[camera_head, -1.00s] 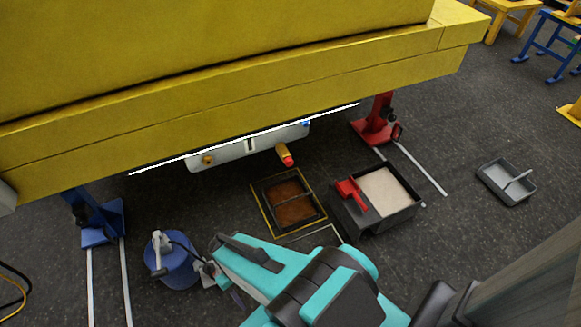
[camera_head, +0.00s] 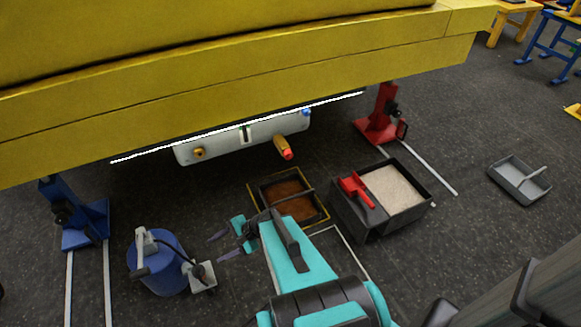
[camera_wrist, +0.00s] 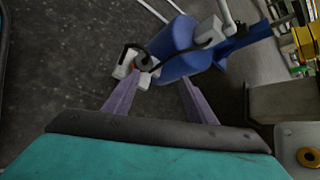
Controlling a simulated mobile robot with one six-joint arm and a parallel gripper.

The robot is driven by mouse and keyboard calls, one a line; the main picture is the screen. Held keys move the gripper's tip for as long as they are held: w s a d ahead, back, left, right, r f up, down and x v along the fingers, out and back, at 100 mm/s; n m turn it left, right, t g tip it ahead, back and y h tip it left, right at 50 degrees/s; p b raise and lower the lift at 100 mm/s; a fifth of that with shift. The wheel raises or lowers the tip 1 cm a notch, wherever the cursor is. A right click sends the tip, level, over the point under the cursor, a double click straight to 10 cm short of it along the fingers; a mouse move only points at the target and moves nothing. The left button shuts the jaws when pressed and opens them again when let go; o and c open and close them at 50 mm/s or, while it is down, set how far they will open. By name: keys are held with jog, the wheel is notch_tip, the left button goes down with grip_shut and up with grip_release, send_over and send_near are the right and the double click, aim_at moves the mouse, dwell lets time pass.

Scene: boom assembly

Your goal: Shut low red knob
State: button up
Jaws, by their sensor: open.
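The low red knob (camera_head: 288,155) is the red tip of a short orange-yellow fitting that sticks out below the white tank (camera_head: 225,146) under the yellow boom. My gripper (camera_head: 216,247) is open and empty, below and left of the knob in the head view, with a clear gap between them. In the wrist view my gripper's two purple fingers (camera_wrist: 158,98) stand apart, with the blue pump can (camera_wrist: 172,52) beyond them. The red knob is not seen in the wrist view; a yellow ring fitting (camera_wrist: 309,157) on a pale surface shows at its right edge.
A blue can (camera_head: 160,262) with a pump stands left of my gripper. A framed tray of brown liquid (camera_head: 262,187) lies below the knob. A black bin of pale granules (camera_head: 372,222) with a red scoop is to its right. Blue (camera_head: 85,225) and red (camera_head: 378,127) stands flank the tank.

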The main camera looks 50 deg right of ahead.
jog(key=w+d+m+t+h+b, duration=0.2)
jog(key=w+d+m+t+b, duration=0.3)
jog(key=d, duration=0.6)
jog(key=m+t+h+b, duration=0.5)
jog(key=m+h+b, duration=0.55)
jog(key=m, duration=0.65)
send_near(289, 157)
jog(key=shift+h, duration=0.95)
jog(key=v, duration=0.3)
jog(key=p+v, duration=0.1)
jog(key=v, duration=0.1)
jog(key=shift+w+a+f, duration=0.15)
jog(key=shift+a+f, duration=0.15)
jog(key=shift+w, duration=0.15)
jog(key=b+x, duration=0.6)
jog(key=x, duration=0.7)
jog(key=shift+w+d, duration=0.1)
jog(key=shift+w, duration=0.15)
